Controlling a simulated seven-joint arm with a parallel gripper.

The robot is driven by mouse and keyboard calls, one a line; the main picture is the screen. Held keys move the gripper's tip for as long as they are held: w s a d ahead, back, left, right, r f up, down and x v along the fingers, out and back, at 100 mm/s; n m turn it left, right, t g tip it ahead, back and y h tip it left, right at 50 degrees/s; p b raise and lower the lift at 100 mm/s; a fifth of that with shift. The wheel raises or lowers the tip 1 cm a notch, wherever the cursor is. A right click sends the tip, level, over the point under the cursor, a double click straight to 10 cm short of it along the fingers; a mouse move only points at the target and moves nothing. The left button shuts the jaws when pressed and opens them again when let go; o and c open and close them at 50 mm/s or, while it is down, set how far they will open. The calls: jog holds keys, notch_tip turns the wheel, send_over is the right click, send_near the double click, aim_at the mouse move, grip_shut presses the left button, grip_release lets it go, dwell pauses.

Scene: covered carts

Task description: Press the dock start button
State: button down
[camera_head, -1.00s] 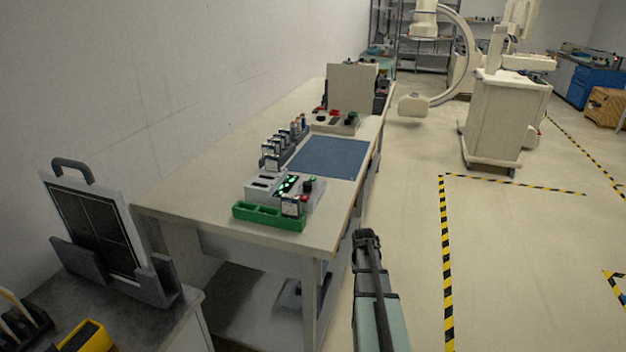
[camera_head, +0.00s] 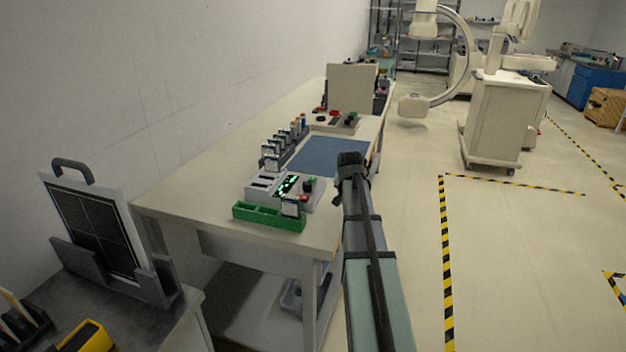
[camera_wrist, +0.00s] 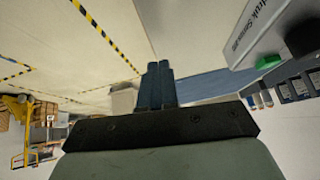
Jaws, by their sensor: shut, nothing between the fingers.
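The grey dock (camera_head: 263,187) stands on the near end of the long table, with lit green indicators on its top. A green button (camera_head: 309,183) sits on the dock's right part, near a red button (camera_head: 303,198). The wrist view shows the dock's lettered side (camera_wrist: 250,30) at upper right, with the green button (camera_wrist: 268,62) and a black knob (camera_wrist: 302,38). My gripper (camera_head: 350,156) is shut and empty, at the table's right edge, right of the dock and apart from it. Its closed fingers (camera_wrist: 159,70) point away from the wrist camera.
A green tray (camera_head: 268,221) sits against the dock's front. A blue mat (camera_head: 325,155) lies behind it, with a row of small devices (camera_head: 270,152) on its left. A second button box (camera_head: 335,122) stands farther back.

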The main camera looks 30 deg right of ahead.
aim_at(314, 179)
jog(key=w+a+r+t+y, duration=0.1)
jog(key=w+a+r, duration=0.2)
jog(key=w+r, duration=0.3)
jog(key=w+a+r+m+t+y, duration=0.1)
jog(key=w+a+r+t+y, duration=0.1)
jog(key=w+r, duration=0.4)
jog(key=shift+w+a+r+t, duration=0.25)
jog(key=shift+w+a+t, duration=0.05)
jog(key=shift+w+a, duration=0.5)
jog(key=shift+f, duration=0.1)
jog(key=shift+d+f, duration=0.1)
jog(key=shift+f, duration=4.2)
jog(key=shift+f, duration=0.8)
jog(key=shift+r, duration=0.75)
jog(key=shift+r, duration=0.1)
jog(key=shift+r, duration=2.45)
